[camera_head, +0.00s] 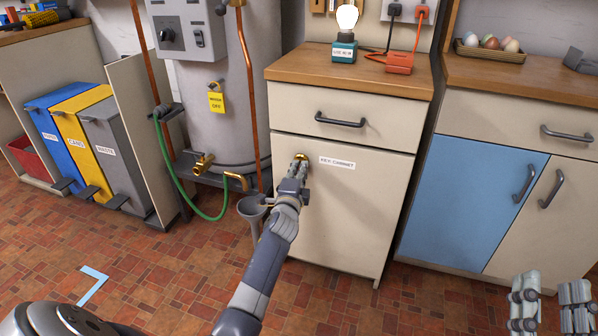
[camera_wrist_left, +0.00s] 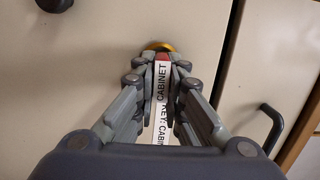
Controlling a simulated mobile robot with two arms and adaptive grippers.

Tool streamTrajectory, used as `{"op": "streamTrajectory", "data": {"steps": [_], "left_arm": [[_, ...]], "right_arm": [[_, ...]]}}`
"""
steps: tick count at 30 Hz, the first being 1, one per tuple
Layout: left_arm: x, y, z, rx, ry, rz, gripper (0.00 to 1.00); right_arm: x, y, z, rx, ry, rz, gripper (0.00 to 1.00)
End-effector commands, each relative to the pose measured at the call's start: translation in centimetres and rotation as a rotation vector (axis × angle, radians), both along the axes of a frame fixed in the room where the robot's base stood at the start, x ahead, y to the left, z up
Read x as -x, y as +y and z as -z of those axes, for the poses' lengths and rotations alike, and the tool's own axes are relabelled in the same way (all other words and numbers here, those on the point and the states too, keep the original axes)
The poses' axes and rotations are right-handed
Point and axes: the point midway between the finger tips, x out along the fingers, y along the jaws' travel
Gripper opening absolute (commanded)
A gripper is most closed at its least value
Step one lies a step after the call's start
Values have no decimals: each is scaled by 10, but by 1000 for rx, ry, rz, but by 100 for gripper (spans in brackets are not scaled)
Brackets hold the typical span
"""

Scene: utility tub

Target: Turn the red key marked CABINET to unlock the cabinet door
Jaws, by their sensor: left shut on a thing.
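The cabinet (camera_head: 350,205) has a cream door with a KEY: CABINET label (camera_head: 337,163) and a brass lock (camera_head: 301,157) near its upper left corner. The door looks closed. My left gripper (camera_head: 296,172) is at this lock. In the left wrist view its fingers (camera_wrist_left: 162,80) are shut on the red key (camera_wrist_left: 162,57), whose white tag reads CABINET. The key is in front of the gold lock (camera_wrist_left: 165,46); the fingers hide most of it, and its turn angle is hard to tell. My right gripper (camera_head: 551,304) is open and empty at the lower right, far from the lock.
A drawer with a dark handle (camera_head: 340,121) is above the door. A water heater (camera_head: 225,85) with brass taps and a green hose (camera_head: 172,175) stands at the left. A grey funnel (camera_head: 252,207) is close beside my left gripper. A blue door (camera_head: 480,175) is at the right.

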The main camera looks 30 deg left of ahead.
Motion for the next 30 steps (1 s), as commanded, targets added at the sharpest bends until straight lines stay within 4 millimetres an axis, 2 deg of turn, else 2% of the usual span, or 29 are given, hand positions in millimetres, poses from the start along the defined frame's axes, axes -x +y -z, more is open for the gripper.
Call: {"op": "streamTrajectory", "data": {"steps": [1,3,4,6,20,26,30], "left_arm": [[-2,2,-8,-11,-12,-2,0],[-2,2,-8,-19,-10,-2,0],[-2,2,-8,-17,-10,-2,17],[-2,2,-8,-17,-9,-2,33],[3,-1,-3,-13,-3,0,34],[24,-10,-2,-13,-1,1,34],[48,-19,-1,-12,-1,1,34]], "right_arm": [[1,0,-2,-3,-11,0,40],[2,0,-4,-6,-22,-1,40],[3,0,-6,-8,-28,-1,40],[3,0,-7,-9,-32,-1,40],[2,-1,-6,-6,-28,1,40],[2,-1,-6,-6,-26,1,40],[2,-1,-6,-6,-26,1,40]]}}
